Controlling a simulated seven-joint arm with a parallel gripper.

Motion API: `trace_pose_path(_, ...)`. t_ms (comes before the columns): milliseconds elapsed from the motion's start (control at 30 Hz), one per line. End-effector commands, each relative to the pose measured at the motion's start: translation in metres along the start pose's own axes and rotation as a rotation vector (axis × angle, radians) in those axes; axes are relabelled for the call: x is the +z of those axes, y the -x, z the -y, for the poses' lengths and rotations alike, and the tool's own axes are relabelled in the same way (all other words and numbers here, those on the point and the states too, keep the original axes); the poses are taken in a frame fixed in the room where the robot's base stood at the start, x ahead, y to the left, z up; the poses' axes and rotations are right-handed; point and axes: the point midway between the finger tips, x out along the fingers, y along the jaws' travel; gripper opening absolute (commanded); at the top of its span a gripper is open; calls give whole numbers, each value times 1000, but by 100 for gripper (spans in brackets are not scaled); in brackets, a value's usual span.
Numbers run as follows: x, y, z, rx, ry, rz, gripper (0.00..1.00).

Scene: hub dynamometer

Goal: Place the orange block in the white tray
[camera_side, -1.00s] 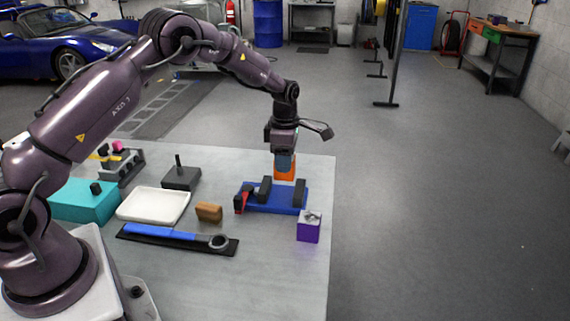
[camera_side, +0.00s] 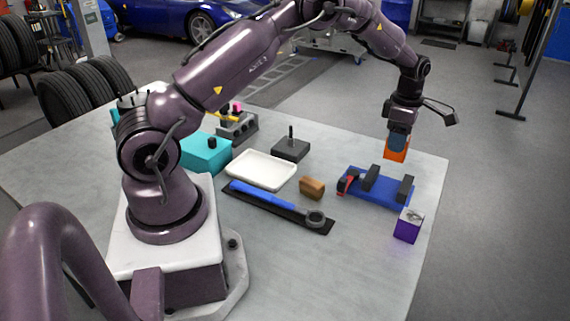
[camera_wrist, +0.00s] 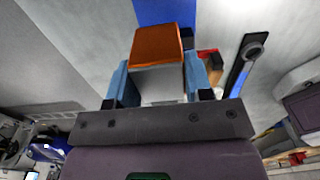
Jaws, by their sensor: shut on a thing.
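The orange block (camera_side: 395,155) is held between the blue fingers of my gripper (camera_side: 398,142), which is shut on it. The block hangs in the air near the far side of the blue fixture with black posts. In the wrist view the orange block (camera_wrist: 157,45) shows between the two fingers (camera_wrist: 157,78), with a pale grey face below its orange face. The white tray (camera_side: 262,170) lies flat on the table, well to the left of my gripper, and looks empty.
The blue fixture (camera_side: 378,190) with a red part and a purple cube (camera_side: 408,225) are at the right. A brown block (camera_side: 312,187), a wrench on a black mat (camera_side: 275,205), a dark block with a peg (camera_side: 290,150) and a teal box (camera_side: 206,153) surround the tray.

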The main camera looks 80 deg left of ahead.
Motion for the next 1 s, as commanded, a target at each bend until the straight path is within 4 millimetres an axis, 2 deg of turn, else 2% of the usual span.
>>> trace_pose_path(33, -7, 12, -8, 7, 18, 3, 26)
trace_pose_path(167, -44, 38, -15, 7, 88, 2, 26)
trace_pose_path(267, -87, 55, -12, 5, 164, 2, 26)
trace_pose_path(367, -134, 68, -1, 3, 251, 2, 26)
trace_pose_path(500, -199, 77, 30, 4, 386, 4, 26)
trace_pose_path(567, -223, 78, 47, 4, 440, 4, 26)
trace_pose_path(700, -268, 72, 94, 4, 560, 5, 26)
trace_pose_path(833, -294, 60, 142, 3, 655, 6, 26)
trace_pose_path(1000, -308, 42, 194, 2, 734, 4, 26)
